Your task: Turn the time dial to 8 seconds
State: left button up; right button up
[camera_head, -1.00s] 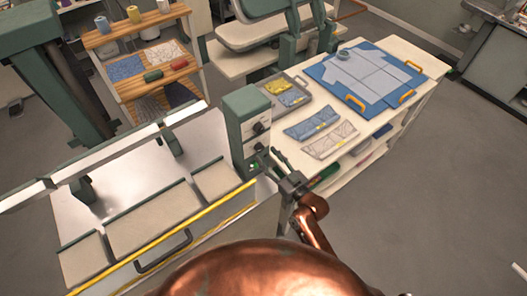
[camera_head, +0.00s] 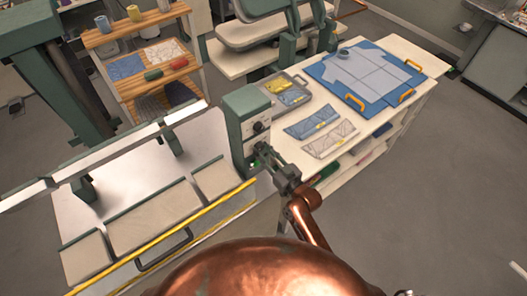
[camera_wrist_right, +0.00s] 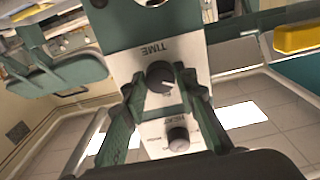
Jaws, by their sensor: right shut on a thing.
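The green control box (camera_head: 246,112) stands at the right end of the pressing table. Its upper dial (camera_head: 259,127) shows in the head view; my right gripper (camera_head: 263,154) covers the lower one. In the right wrist view the white panel bears a black dial by the word TIME (camera_wrist_right: 160,78) and a second dial by the word HEAT (camera_wrist_right: 178,138). My right gripper's green fingers (camera_wrist_right: 161,86) stand on either side of the TIME dial and are shut on it. The scale and the exact setting are too small to read. My left gripper is not in view.
The pressing table (camera_head: 80,212) has pale padded boards and a yellow front edge (camera_head: 190,235). To the right, a white table holds a grey tray (camera_head: 300,101), folded cloth pieces (camera_head: 313,121) and a blue board (camera_head: 330,76).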

jog(key=c, duration=0.3)
jog(key=shift+m, duration=0.3)
jog(key=shift+r+m+p, duration=0.1)
jog(key=shift+m+p, duration=0.7)
jog(key=shift+m, duration=0.1)
jog(key=m+p, duration=0.1)
jog(key=m, duration=0.1)
jog(key=shift+m, duration=0.3)
jog(key=m+p, duration=0.2)
jog(key=m, duration=0.1)
jog(key=shift+m+p, duration=0.55)
jog(key=shift+m, duration=1.35)
